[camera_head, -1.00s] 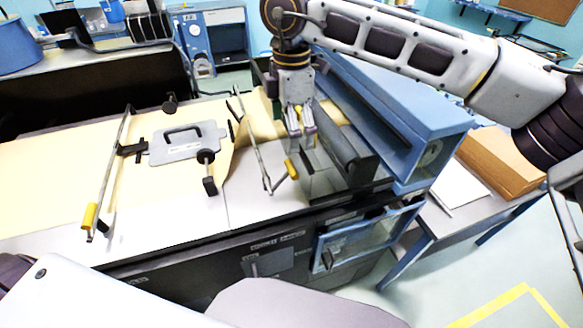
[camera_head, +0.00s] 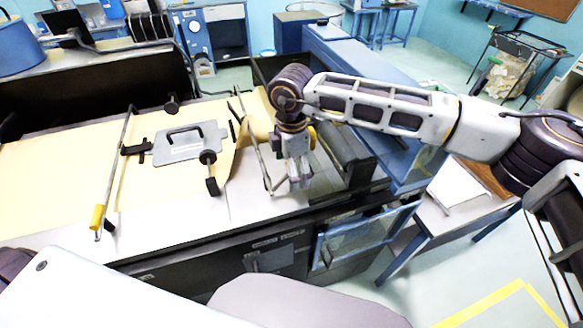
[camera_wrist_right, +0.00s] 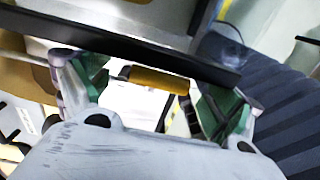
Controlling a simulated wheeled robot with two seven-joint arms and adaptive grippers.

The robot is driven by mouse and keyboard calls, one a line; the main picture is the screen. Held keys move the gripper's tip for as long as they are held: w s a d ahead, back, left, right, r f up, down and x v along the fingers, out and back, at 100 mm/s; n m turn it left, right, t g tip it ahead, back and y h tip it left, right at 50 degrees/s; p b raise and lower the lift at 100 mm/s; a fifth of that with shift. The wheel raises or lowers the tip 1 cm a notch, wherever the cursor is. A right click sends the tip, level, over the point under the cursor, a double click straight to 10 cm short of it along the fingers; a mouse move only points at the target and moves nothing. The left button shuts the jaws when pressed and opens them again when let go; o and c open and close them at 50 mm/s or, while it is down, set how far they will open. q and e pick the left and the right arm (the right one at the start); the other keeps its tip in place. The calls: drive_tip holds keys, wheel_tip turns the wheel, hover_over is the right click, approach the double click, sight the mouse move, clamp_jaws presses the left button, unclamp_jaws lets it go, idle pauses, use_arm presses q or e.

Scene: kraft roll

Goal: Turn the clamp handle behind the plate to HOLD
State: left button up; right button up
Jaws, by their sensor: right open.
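The grey plate (camera_head: 205,136) with its dark handle lies on the kraft paper at left centre in the head view. A black clamp knob (camera_head: 171,105) stands behind it; a second black clamp (camera_head: 209,158) stands at its front right and a third (camera_head: 133,148) at its left. Which way the rear handle is set, and any HOLD mark, is too small to read. My right gripper (camera_head: 298,186) points down, open, at the bench's front right of the plate. In the right wrist view a yellow grip (camera_wrist_right: 160,80) shows between its open green-padded fingers; contact cannot be told. My left gripper is not in view.
A thin metal bar with a yellow end (camera_head: 98,217) lies left of the plate. Another bar (camera_head: 255,150) stands between the plate and my right gripper. A dark roller (camera_head: 345,155) and blue housing are to the right.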

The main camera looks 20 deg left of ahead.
drive_tip(key=shift+f, duration=0.5)
drive_tip(key=shift+c, duration=0.4)
drive_tip(key=c, duration=1.4)
